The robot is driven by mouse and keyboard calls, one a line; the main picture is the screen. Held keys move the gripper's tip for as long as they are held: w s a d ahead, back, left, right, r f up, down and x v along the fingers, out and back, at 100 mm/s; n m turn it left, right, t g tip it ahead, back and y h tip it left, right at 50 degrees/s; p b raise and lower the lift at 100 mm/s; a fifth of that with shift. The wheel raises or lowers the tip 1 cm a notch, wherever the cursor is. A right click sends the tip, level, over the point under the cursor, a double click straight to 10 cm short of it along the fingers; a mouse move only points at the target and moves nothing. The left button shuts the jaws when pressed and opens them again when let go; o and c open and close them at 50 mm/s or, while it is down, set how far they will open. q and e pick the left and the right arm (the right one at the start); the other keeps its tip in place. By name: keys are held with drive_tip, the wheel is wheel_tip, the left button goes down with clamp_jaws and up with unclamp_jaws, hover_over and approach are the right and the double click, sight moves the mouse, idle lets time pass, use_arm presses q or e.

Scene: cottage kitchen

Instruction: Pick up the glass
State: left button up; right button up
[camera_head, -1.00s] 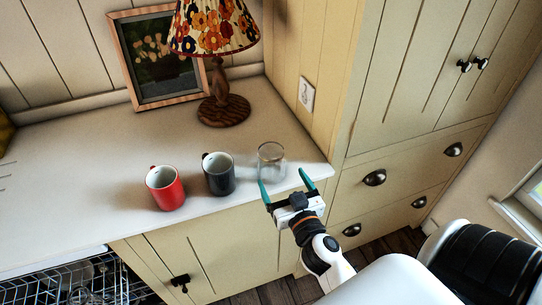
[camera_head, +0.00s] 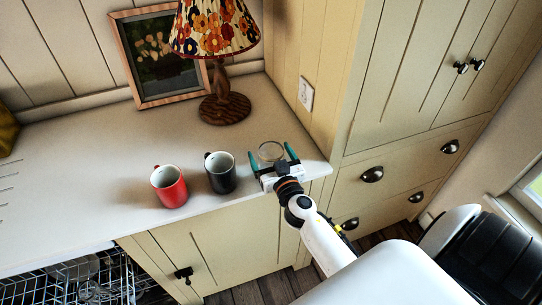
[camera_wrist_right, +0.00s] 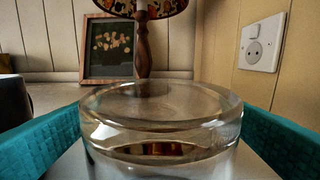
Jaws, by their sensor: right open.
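The clear glass (camera_head: 270,152) stands upright on the counter near its right front corner. In the right wrist view the glass (camera_wrist_right: 160,120) fills the lower middle, between the two teal fingers. My right gripper (camera_head: 272,157) is open, with one finger on each side of the glass. A small gap seems to show between the glass and the fingers; contact cannot be told. The lower part of the glass is hidden behind the gripper in the head view. My left gripper is not in view.
A black mug (camera_head: 220,173) stands close to the left of my right gripper, with a red mug (camera_head: 169,187) beyond it. A lamp (camera_head: 225,108) and a framed picture (camera_head: 160,57) stand at the back. An open dishwasher rack (camera_head: 85,283) is at lower left.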

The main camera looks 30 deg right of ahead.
drive_tip(key=c, duration=1.3)
drive_tip(key=shift+r, duration=0.35)
drive_tip(key=shift+c, duration=0.2)
drive_tip(key=r+p, duration=0.1)
drive_tip(key=r, duration=0.2)
drive_tip(key=r+p, duration=0.1)
drive_tip(key=r, duration=0.2)
drive_tip(key=r+p, duration=0.1)
drive_tip(key=r, duration=0.2)
drive_tip(key=shift+s+a+r+p, duration=0.2)
drive_tip(key=shift+s+a+p, duration=0.05)
drive_tip(key=shift+s+p, duration=0.15)
drive_tip(key=s+a+r, duration=0.2)
drive_tip(key=s+a, duration=0.2)
drive_tip(key=s, duration=0.2)
drive_tip(key=s+a+r, duration=0.3)
drive_tip(key=s, duration=0.4)
drive_tip(key=shift+a, duration=0.4)
drive_tip(key=shift+w, duration=0.1)
